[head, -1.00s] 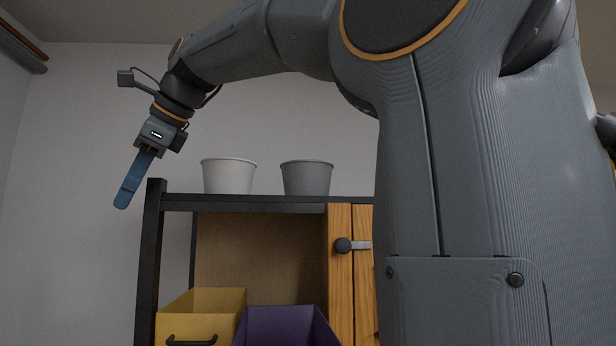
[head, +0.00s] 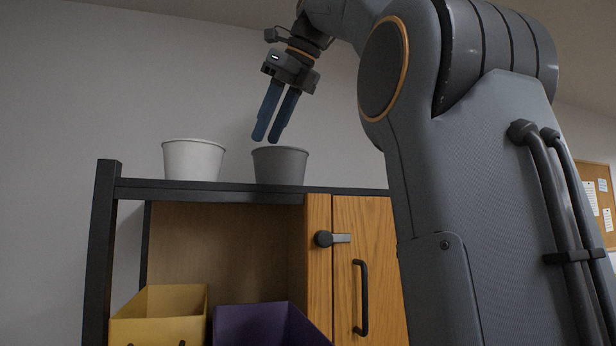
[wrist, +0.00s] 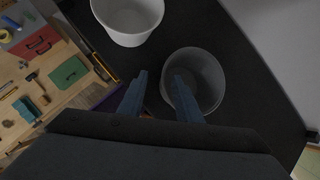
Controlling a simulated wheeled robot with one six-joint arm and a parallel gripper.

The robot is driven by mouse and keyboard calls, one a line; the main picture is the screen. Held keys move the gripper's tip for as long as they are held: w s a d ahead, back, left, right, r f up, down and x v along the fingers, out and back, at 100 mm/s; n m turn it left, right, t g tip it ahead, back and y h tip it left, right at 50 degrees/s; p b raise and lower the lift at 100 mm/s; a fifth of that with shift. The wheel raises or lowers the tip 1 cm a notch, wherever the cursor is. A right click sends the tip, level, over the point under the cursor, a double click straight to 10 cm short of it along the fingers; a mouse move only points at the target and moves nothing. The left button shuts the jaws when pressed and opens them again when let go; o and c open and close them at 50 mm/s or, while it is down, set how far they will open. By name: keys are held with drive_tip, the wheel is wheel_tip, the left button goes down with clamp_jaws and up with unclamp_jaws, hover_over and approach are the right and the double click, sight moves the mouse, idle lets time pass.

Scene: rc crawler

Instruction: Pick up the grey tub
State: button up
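The grey tub (head: 280,167) stands upright on the black top of the shelf unit, to the right of the white tub (head: 193,160). In the wrist view the grey tub (wrist: 208,72) is open-topped and looks empty, with the white tub (wrist: 128,18) beyond it to the left. My gripper (head: 268,138) points down just above the grey tub's rim in the head view, its two blue fingers apart. In the wrist view the right finger of my gripper (wrist: 160,80) overlaps the tub's near left rim. I cannot tell whether it touches. Nothing is between the fingers.
The shelf unit's black top (head: 222,188) carries both tubs. Below are a yellow bin (head: 160,305), a purple bin (head: 265,325) and a wooden door (head: 362,265) with a black handle. A wooden workbench with tools (wrist: 45,85) shows at left in the wrist view.

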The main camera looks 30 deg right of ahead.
sight(261, 179)
drive_tip(key=shift+g, duration=0.3)
drive_tip(key=shift+w+d+f+p, duration=0.15)
drive_tip(key=shift+w+f, duration=0.45)
drive_tip(key=shift+f, duration=0.7)
drive_tip(key=shift+w+d+f+p, duration=0.15)
drive_tip(key=shift+w+f, duration=0.45)
drive_tip(key=shift+f, duration=0.7)
drive_tip(key=shift+w+d+f+p, duration=0.15)
drive_tip(key=shift+w+f, duration=0.45)
drive_tip(key=shift+f, duration=0.7)
clamp_jaws()
